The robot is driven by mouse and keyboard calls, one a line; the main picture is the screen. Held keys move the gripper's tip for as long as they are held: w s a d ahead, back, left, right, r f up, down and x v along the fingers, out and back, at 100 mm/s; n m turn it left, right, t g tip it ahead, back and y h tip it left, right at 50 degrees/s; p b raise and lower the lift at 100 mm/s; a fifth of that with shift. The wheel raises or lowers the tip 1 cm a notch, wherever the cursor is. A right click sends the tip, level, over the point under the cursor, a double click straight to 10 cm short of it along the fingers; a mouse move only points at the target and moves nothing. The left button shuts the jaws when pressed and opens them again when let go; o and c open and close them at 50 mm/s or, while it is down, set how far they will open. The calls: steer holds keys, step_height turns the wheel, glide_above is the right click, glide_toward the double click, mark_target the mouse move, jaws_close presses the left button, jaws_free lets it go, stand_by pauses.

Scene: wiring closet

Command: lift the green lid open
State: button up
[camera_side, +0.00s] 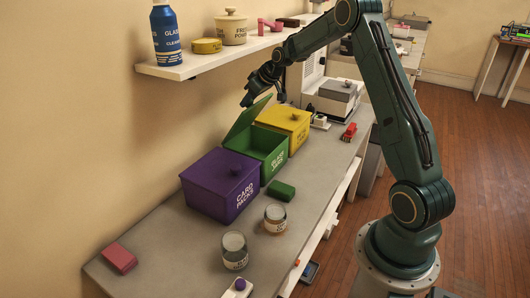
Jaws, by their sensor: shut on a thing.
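The green box (272,153) stands on the grey bench between a purple box and a yellow box. Its green lid (247,119) is tilted up, raised at the upper edge, and the inside of the box shows. My gripper (247,101) is at the upper edge of the lid, shut on the lid. The exact contact of the fingers with the lid is too small to make out.
The purple box (215,187) and yellow box (290,121) flank the green one closely, both lidded. A shelf (205,63) with a blue bottle (165,35) hangs above. A green block (281,191) and two jars (234,249) stand in front. The bench's left part is mostly clear.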

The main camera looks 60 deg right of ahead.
steer(key=o, duration=0.8)
steer(key=shift+o, duration=0.2)
steer(key=shift+s, duration=0.1)
steer(key=s+r, duration=0.3)
steer(key=s, duration=0.3)
steer(key=shift+r, duration=0.4)
steer(key=shift+a+r, duration=0.1)
steer(key=s+a+r+g, duration=0.1)
steer(key=s+a+r, duration=0.45)
steer(key=a, duration=0.45)
steer(key=s+a+r, duration=0.5)
steer(key=s+a, duration=0.1)
steer(key=a, duration=0.4)
steer(key=s+a+f, duration=0.1)
steer(key=s+a, duration=0.3)
steer(key=s, duration=0.6)
steer(key=s+a+f+g, duration=0.1)
steer(key=s+a, duration=0.3)
steer(key=s, duration=0.6)
steer(key=shift+a, duration=0.4)
